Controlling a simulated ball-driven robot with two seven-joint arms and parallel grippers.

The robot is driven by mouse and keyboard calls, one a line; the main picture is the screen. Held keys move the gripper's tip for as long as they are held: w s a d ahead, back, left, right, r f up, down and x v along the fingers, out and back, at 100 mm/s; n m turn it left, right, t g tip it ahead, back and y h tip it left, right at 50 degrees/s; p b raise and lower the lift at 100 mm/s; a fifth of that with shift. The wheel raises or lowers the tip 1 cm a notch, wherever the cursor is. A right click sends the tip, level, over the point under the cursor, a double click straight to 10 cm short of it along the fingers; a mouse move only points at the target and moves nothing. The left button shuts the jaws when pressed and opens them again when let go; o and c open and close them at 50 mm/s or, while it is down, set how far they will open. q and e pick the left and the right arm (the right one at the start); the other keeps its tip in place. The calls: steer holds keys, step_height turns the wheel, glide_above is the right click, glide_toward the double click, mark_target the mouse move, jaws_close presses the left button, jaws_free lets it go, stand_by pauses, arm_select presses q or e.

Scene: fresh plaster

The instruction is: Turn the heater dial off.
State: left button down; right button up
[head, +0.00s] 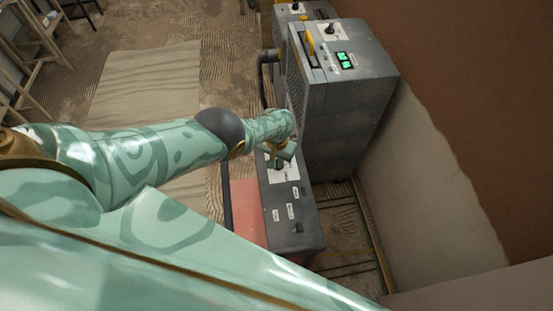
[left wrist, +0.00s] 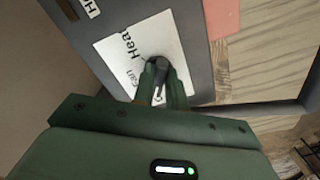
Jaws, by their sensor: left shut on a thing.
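The heater (head: 296,222) is a low dark grey unit with a white label plate (head: 287,174) on its top. In the left wrist view the dark dial (left wrist: 157,66) stands on the white plate (left wrist: 118,62), with the words "Heat" and "Fan" printed around it. My left gripper (head: 281,154) is over the plate, its fingers (left wrist: 161,84) on either side of the dial and shut on it. The fingers hide part of the dial and some markings, so I cannot tell its setting. My right gripper is in neither view.
A taller grey machine (head: 352,105) with a green display (head: 345,60) stands just behind the heater. A plastered wall (head: 430,180) rises to the right. A pale sheet (head: 143,85) lies on the open floor to the left, near a wooden rack (head: 35,50).

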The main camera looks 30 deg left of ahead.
arm_select(q)
steer(key=shift+n, duration=0.5)
steer(key=c, duration=1.4)
jaws_free()
steer(key=shift+c, duration=0.2)
steer(key=shift+r, duration=0.15)
step_height(320, 180, up, 16)
steer(key=p, duration=1.5)
